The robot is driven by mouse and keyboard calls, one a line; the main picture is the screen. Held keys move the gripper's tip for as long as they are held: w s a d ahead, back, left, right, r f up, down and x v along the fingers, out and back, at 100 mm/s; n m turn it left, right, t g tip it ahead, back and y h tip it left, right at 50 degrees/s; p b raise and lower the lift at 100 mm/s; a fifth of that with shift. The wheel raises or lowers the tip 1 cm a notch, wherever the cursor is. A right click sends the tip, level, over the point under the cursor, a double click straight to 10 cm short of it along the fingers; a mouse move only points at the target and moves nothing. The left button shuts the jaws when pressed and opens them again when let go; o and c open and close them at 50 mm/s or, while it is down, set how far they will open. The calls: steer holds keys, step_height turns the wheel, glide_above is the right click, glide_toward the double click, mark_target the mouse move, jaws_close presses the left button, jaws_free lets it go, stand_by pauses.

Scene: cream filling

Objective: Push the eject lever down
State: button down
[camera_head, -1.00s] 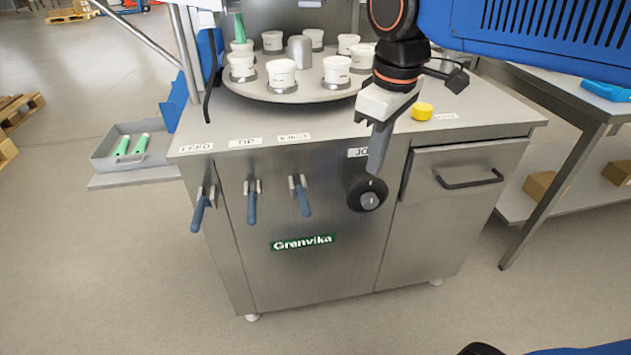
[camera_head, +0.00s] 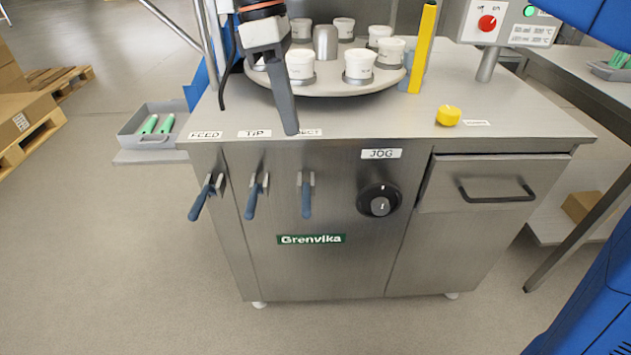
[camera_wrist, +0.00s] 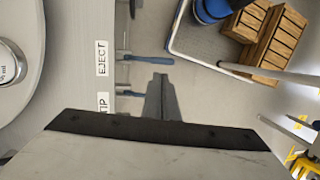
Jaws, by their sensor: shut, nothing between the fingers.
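The eject lever (camera_head: 306,198) is a blue handle on a metal bracket on the steel machine's front, the rightmost of three levers. Its grip hangs downward. My gripper (camera_head: 291,130) is shut and empty, pointing down, and its tip covers part of the EJECT label (camera_head: 313,132). In the head view the tip is above the lever, with a visible gap. In the wrist view, the eject lever (camera_wrist: 150,59) lies beside the EJECT label, and my fingertips (camera_wrist: 160,78) are just below it in the picture. I cannot tell the depth between them.
The feed lever (camera_head: 201,200) and tip lever (camera_head: 252,198) are to the left. The jog knob (camera_head: 379,200) is to the right. A turntable (camera_head: 340,90) with several white cups stands behind my gripper. A yellow knob (camera_head: 448,116) sits on the top. Floor in front is clear.

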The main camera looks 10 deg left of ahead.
mark_target(304, 201)
steer(key=shift+s+a+r+n, duration=0.15)
steer(key=shift+s+a+n, duration=0.15)
steer(key=shift+a, duration=0.3)
steer(key=x, duration=1.4)
steer(key=shift+d, duration=0.15)
